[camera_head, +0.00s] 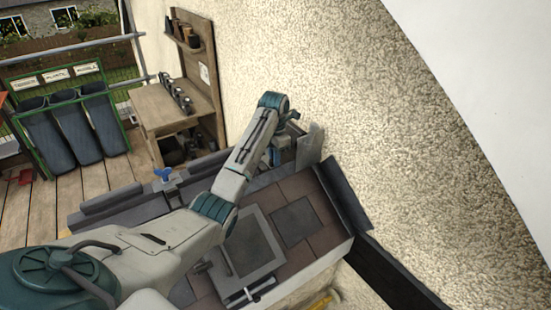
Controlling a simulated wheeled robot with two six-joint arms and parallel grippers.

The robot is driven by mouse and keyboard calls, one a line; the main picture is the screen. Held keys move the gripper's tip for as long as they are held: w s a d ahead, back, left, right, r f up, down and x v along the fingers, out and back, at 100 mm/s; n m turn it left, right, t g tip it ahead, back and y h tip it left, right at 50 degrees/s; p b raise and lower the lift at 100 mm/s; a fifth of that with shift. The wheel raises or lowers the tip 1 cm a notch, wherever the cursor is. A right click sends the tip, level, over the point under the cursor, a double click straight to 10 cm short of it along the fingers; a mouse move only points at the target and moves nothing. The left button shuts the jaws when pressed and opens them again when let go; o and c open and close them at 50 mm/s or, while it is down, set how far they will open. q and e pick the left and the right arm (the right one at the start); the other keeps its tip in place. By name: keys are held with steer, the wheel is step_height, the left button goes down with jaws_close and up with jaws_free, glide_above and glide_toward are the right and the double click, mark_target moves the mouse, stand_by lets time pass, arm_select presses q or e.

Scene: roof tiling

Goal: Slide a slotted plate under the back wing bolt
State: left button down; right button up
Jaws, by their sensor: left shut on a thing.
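My left gripper (293,143) is at the far end of the roof piece, close to the pebbled wall. It is shut on a thin grey plate (311,147) that stands roughly upright beside the wall. The plate's slot cannot be made out. A blue wing bolt (163,174) stands on the dark grey rail at the left. Blue parts also show just below my left gripper, but I cannot tell whether they are a second wing bolt or part of the gripper. My left arm crosses the middle of the view and hides part of the roof. My right gripper is not in view.
Brown and grey tiles (293,221) and a framed grey panel (248,246) lie on the roof piece. Dark strips edge its right side. A wooden workbench (158,107) and a green rack of bins (75,125) stand behind left. The wooden deck (60,205) is mostly clear.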

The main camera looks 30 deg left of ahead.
mark_target(266, 156)
arm_select(q)
steer(key=shift+w+a, duration=0.15)
steer(key=shift+a, duration=0.15)
stand_by(0.4)
steer(key=shift+w+a, duration=0.2)
steer(key=shift+a, duration=0.25)
steer(key=shift+w+a, duration=0.2)
steer(key=shift+a, duration=0.3)
stand_by(0.7)
steer(key=shift+w+a, duration=0.1)
steer(key=shift+a, duration=0.15)
steer(key=shift+w+a, duration=0.1)
steer(key=shift+a, duration=0.1)
stand_by(0.4)
steer(key=shift+w+a+f, duration=0.15)
steer(key=shift+a+f, duration=0.05)
steer(key=shift+a, duration=0.2)
steer(key=shift+w+a+f, duration=0.1)
steer(key=shift+w+a, duration=0.1)
steer(key=shift+a, duration=0.25)
stand_by(1.0)
